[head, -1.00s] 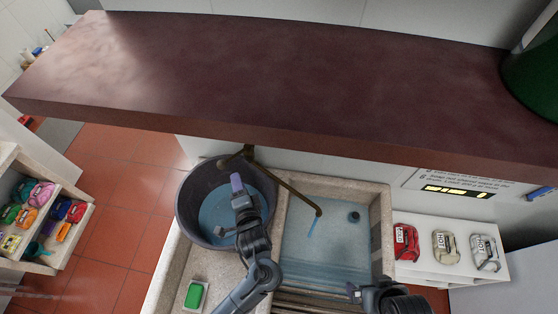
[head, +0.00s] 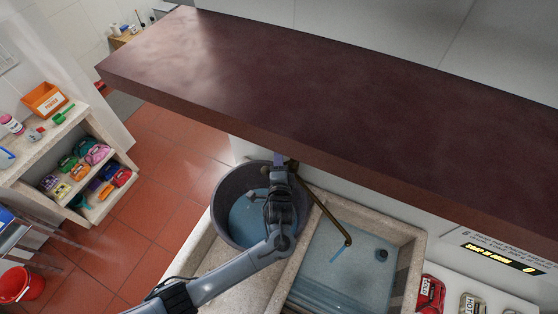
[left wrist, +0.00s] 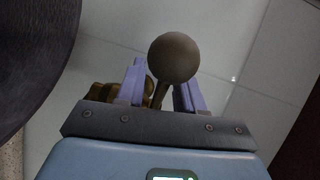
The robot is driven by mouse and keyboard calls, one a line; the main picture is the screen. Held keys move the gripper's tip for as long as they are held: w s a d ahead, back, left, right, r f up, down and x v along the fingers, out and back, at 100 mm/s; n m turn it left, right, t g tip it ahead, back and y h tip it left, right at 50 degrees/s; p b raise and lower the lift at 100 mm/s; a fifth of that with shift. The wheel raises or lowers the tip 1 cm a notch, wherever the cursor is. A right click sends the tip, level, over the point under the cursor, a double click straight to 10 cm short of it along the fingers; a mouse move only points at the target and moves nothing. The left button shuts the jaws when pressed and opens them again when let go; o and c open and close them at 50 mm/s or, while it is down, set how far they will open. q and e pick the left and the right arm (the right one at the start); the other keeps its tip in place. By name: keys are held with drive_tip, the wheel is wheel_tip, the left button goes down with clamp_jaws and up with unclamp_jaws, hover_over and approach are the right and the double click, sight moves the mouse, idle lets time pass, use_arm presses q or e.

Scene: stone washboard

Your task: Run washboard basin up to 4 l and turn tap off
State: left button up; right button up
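The brass tap (head: 322,205) reaches from the wall over the stone washboard basin (head: 408,262). A thin blue stream falls from its spout into shallow-looking bluish water in the basin. My left gripper (head: 280,160) is at the tap's wall end, above the rim of a dark round tub. In the left wrist view, a dark ball-ended tap handle (left wrist: 174,57) stands between the two purple fingers of my open left gripper (left wrist: 162,92). The fingers appear apart from its stem. A display strip (head: 500,258) with yellow lit marks is on the wall; I cannot read it surely. My right gripper is out of view.
The dark tub (head: 228,190) with water stands left of the basin. A thick dark red shelf (head: 300,90) overhangs the tap closely. A shelf unit (head: 100,205) with coloured items is at left. Several packs, one red (head: 430,295), are at right.

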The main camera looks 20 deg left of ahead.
use_arm(q)
drive_tip(key=shift+w+a, duration=0.1)
drive_tip(key=shift+w, duration=0.15)
drive_tip(key=shift+c, duration=0.5)
clamp_jaws()
